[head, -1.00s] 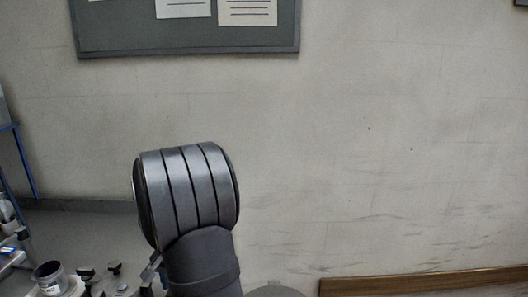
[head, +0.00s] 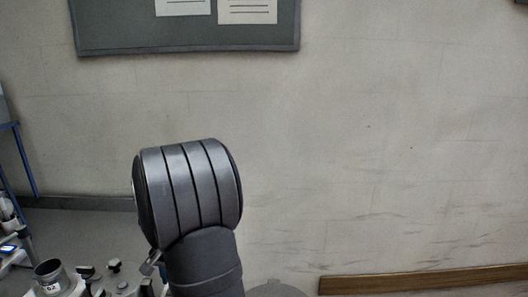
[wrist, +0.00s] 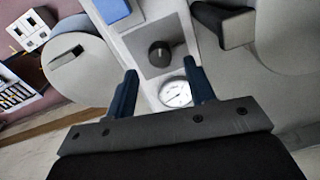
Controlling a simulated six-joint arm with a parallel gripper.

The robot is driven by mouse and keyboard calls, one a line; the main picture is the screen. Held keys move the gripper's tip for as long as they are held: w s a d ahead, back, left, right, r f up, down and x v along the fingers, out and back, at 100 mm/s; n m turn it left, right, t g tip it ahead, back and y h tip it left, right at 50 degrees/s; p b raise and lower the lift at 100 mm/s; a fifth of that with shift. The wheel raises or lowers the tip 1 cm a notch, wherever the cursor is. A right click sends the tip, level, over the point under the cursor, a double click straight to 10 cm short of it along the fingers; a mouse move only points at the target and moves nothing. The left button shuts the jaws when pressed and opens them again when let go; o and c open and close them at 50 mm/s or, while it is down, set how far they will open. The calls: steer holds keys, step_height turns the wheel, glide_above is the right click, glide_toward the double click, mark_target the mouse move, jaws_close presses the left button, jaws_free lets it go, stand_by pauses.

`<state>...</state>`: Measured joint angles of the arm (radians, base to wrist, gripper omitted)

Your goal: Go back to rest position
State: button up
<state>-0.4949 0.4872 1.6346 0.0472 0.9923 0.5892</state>
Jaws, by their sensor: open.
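My gripper (wrist: 160,95) shows in the wrist view with its two dark blue fingers apart and nothing between them. Beyond the fingertips is a pale panel with a dark round knob (wrist: 159,53) on a grey square plate. A round white dial gauge (wrist: 175,92) sits just below the knob, partly beside the right finger. In the head view my arm's grey ribbed joint rises in front of the wall, and the gripper is out of sight there.
In the head view a grey cup-like container (head: 49,275) and small dark-topped fittings (head: 114,266) stand at the lower left. A blue-framed rack (head: 22,160) is at the left edge. A noticeboard (head: 190,35) hangs on the wall. A wooden rail (head: 420,282) runs at lower right.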

step_height(320, 180, up, 14)
step_height(320, 180, down, 18)
steer(key=shift+a+r, duration=0.1)
steer(key=n, duration=0.3)
steer(key=shift+r, duration=0.1)
step_height(320, 180, up, 17)
steer(key=n, duration=0.2)
steer(key=shift+w+d+r, duration=0.2)
steer(key=shift+w+d, duration=0.05)
stand_by(4.9)
